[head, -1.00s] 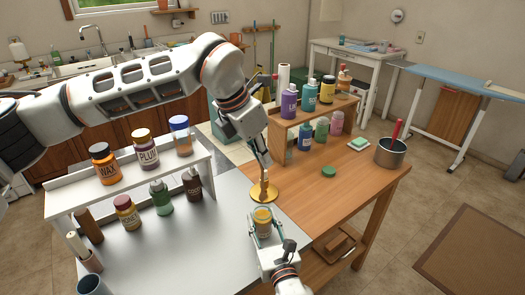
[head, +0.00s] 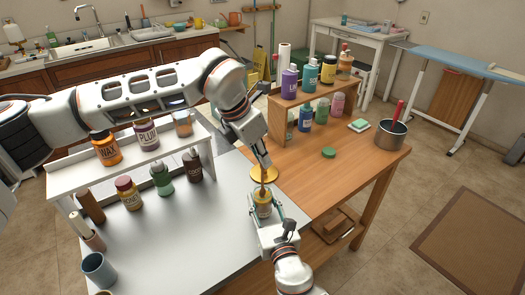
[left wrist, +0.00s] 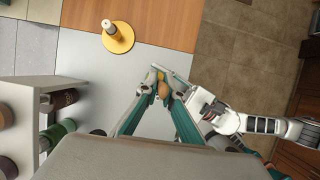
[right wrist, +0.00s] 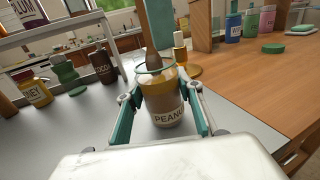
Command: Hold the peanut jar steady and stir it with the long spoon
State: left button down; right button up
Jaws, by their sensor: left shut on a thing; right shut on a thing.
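The peanut jar (right wrist: 163,101) is an open clear jar with a brownish-yellow filling and a PEANUT label, partly cut off in the right wrist view. It stands upright near the table's front edge, also in the head view (head: 263,210). My right gripper (right wrist: 163,100) is shut around its sides. My left gripper (head: 264,172) points down above the jar, shut on the long spoon. A brown part of the spoon (right wrist: 152,57) shows at the jar's mouth, and between the left fingers in the left wrist view (left wrist: 163,90). The spoon's lower end is hidden.
A yellow round stand with a short post (left wrist: 118,38) is just behind the jar. A white shelf (head: 60,185) with several bottles is at left, a wooden shelf (head: 277,125) with bottles behind. A green disc (head: 328,152) and a metal pot (head: 391,135) are at right.

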aim_at(260, 168)
pick_arm(q)
jog(key=shift+f, duration=2.65)
jog(key=shift+s+a, duration=0.1)
jog(key=shift+a, duration=0.05)
